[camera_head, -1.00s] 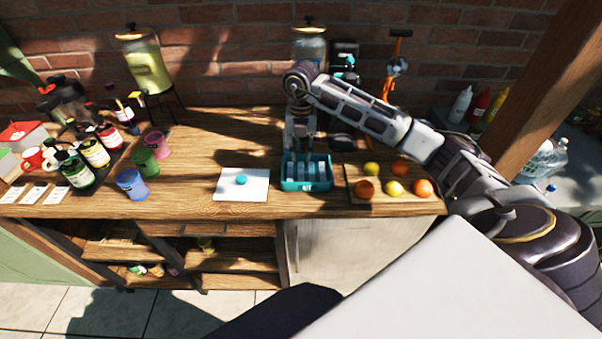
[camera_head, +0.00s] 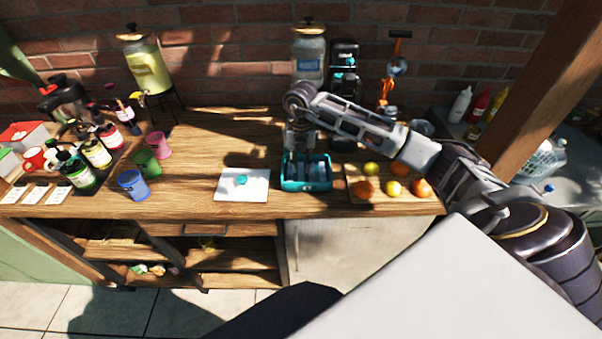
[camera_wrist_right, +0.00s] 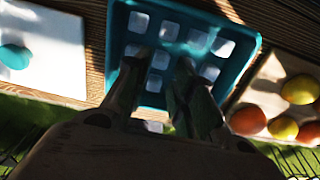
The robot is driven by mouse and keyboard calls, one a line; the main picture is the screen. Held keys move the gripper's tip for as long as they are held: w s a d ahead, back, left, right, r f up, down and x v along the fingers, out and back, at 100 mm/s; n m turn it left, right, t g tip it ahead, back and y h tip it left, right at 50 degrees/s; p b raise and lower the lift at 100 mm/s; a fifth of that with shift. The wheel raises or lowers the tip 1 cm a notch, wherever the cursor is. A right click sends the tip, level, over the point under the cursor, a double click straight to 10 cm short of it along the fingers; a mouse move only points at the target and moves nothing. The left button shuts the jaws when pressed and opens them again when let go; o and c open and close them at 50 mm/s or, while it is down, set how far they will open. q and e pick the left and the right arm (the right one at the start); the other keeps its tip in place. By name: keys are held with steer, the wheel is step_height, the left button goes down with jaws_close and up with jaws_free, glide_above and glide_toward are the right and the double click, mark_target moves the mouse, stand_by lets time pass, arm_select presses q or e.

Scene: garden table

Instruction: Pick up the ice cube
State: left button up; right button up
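A teal ice tray (camera_head: 306,187) stands near the table's front edge. The right wrist view also shows the tray (camera_wrist_right: 247,57), with several pale ice cubes in its compartments. One ice cube (camera_wrist_right: 160,60) shows between the fingertips of my right gripper (camera_wrist_right: 158,72), and others lie around it. My right gripper, seen in the head view (camera_head: 301,153), points down over the tray. Its two fingers are apart. I cannot tell whether they touch a cube. My left gripper is not in view.
A white board (camera_head: 232,193) with a small teal item lies left of the tray. A wooden board (camera_head: 378,198) with several fruits lies to its right. A glass dispenser (camera_head: 309,58) and a black machine (camera_head: 343,62) stand behind. Cups and bottles are farther left.

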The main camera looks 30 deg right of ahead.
mark_target(301, 172)
step_height(301, 172, down, 3)
steer(key=shift+r+p, duration=0.15)
steer(key=shift+p, duration=0.15)
steer(key=shift+s+f, duration=0.25)
steer(key=shift+f, duration=0.3)
steer(key=shift+w+f, duration=0.1)
steer(key=shift+w, duration=0.15)
steer(key=shift+s, duration=0.1)
steer(key=shift+c, duration=0.4)
steer(key=shift+r, duration=0.2)
steer(key=shift+c, duration=1.2)
